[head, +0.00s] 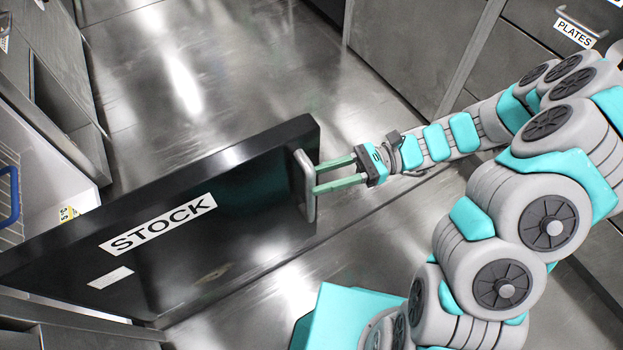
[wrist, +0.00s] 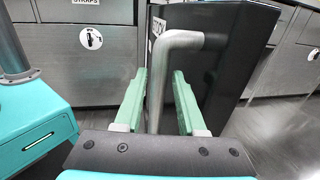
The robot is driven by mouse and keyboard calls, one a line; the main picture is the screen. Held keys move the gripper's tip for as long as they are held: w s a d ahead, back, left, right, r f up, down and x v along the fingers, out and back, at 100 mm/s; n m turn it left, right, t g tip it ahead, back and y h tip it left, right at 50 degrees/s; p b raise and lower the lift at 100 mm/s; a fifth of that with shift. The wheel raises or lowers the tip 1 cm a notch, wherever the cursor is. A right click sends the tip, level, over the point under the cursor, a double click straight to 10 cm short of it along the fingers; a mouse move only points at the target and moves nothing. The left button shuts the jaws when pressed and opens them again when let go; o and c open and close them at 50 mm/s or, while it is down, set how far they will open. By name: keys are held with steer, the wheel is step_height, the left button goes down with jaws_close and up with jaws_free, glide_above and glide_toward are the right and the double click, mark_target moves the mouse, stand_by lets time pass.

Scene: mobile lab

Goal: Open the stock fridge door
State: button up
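The stock fridge door (head: 240,215) is a dark panel with a white STOCK label, and it stands swung wide open in the head view. Its grey bar handle (head: 304,185) is at the door's free end; in the wrist view the handle (wrist: 158,85) runs upright between my fingers. My gripper (head: 319,178) has its two green fingers apart, with the tips at the handle. In the wrist view my gripper (wrist: 160,75) shows gaps on both sides of the bar, so it does not clamp it. The door's dark face (wrist: 215,55) is just beyond.
The white fridge interior (head: 50,175) is open at the left, with a wire basket with a blue handle (head: 10,195). Steel cabinets stand at the upper right, one drawer labelled PLATES (head: 575,33). The shiny floor (head: 190,75) behind the door is clear.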

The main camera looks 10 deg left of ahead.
steer(key=v, duration=0.5)
stand_by(0.5)
steer(key=s+d+r+n+t+h, duration=0.1)
steer(key=s+d+r+n+h, duration=0.35)
steer(key=s+n+h, duration=0.45)
steer(key=s+d+r+n+t+h, duration=0.1)
steer(key=s+d+t+h, duration=0.2)
steer(key=d, duration=0.3)
steer(key=s+d+r+n+t+h, duration=0.1)
steer(key=s+d+t+h, duration=0.2)
steer(key=d, duration=0.4)
steer(key=shift+d+r+t, duration=0.15)
steer(key=shift+r+t, duration=0.05)
steer(key=shift+t, duration=0.3)
steer(key=shift+s, duration=0.1)
